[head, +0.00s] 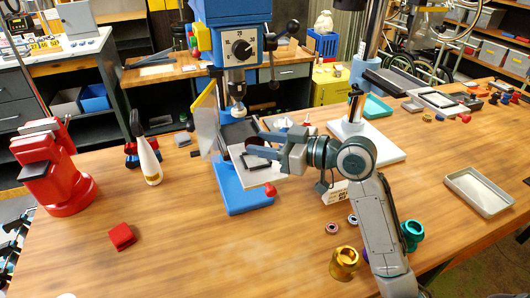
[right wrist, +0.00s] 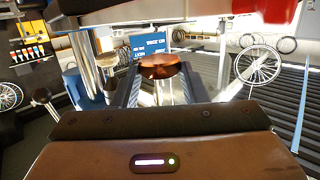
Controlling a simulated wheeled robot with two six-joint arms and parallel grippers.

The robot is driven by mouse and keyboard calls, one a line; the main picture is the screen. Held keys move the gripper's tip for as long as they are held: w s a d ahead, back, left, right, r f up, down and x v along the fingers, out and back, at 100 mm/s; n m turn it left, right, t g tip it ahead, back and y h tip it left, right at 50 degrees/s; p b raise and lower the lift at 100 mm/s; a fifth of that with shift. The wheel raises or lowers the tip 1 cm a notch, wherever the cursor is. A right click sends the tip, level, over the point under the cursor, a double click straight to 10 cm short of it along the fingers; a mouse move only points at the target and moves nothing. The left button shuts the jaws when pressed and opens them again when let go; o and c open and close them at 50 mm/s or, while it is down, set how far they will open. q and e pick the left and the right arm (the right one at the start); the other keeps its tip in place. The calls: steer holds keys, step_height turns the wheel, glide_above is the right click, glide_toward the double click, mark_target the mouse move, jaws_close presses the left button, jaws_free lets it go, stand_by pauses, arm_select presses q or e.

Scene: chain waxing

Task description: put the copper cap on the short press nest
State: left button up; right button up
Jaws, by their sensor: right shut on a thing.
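My right gripper (head: 258,147) reaches in from the right, level with the work table of the blue press. In the right wrist view the copper cap (right wrist: 160,66), a round brown-orange piece, sits between the two dark fingertips, and the gripper is shut on it. I cannot tell for sure which part is the short press nest. My left gripper is not in view.
A second press with a white base (head: 385,150) stands just behind my right arm. A red vise (head: 58,170), a white bottle (head: 149,160) and a red block (head: 122,236) are at left. A gold cup (head: 344,262) and grey tray (head: 478,192) are at right. The front middle is clear.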

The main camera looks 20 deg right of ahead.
mark_target(266, 163)
step_height(266, 163, down, 3)
steer(key=shift+w+f+p, duration=0.1)
steer(key=shift+p, duration=0.55)
steer(key=shift+f, duration=0.15)
steer(key=shift+f, duration=0.2)
steer(key=o, duration=1.1)
steer(key=shift+d+r, duration=0.1)
steer(key=shift+d, duration=0.05)
